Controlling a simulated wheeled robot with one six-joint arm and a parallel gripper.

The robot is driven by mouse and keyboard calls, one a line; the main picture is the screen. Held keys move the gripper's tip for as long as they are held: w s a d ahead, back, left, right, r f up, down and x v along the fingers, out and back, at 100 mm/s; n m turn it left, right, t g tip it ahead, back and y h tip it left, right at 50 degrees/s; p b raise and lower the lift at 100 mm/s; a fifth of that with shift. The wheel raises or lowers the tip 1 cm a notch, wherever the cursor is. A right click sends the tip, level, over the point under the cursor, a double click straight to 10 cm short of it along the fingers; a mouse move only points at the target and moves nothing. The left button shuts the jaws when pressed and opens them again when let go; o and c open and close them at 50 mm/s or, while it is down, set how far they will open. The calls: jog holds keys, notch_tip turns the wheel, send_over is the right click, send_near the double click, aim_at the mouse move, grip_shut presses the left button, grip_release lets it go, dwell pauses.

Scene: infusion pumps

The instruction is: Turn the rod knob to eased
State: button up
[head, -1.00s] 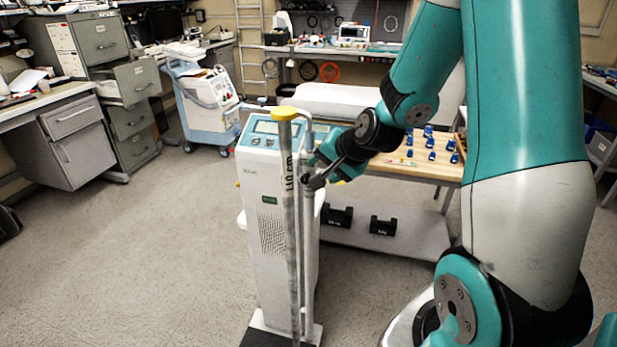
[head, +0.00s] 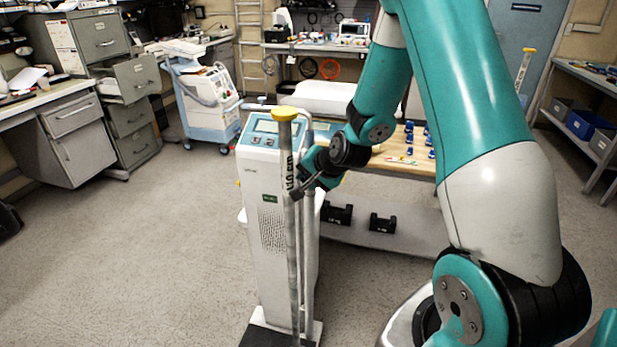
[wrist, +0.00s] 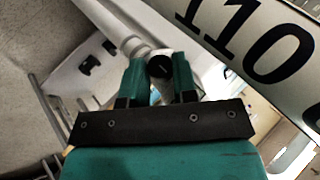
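A grey rod (head: 291,240) with a yellow cap (head: 285,113) and a "110 cm" label stands upright in front of a white cabinet-like device (head: 260,215). In the wrist view, the rod's label surface (wrist: 262,32) crosses the upper right. A small round knob (wrist: 160,67) with a dark face lies between the two teal fingers of my gripper (wrist: 158,75). The fingers are apart, with little gap beside the knob; whether they press on it cannot be made out. In the head view, my gripper (head: 312,184) is at the rod, its fingertips partly hidden.
A wooden-topped table (head: 405,165) with several blue pieces stands behind my arm. Black weights (head: 383,224) lie on its lower shelf. A blue-and-white cart (head: 208,105) stands at the back left. The floor to the left is clear.

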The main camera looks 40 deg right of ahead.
jog(key=shift+c, duration=0.9)
jog(key=shift+w+g+h+p, duration=0.1)
jog(key=shift+g+h+p, duration=0.4)
jog(key=shift+p, duration=0.6)
jog(key=o, duration=0.9)
jog(key=shift+o, duration=0.2)
jog(key=shift+r, duration=0.1)
jog(key=b+v, duration=0.1)
jog(key=v, duration=1.6)
jog(key=shift+r, duration=0.25)
jog(key=shift+d, duration=0.1)
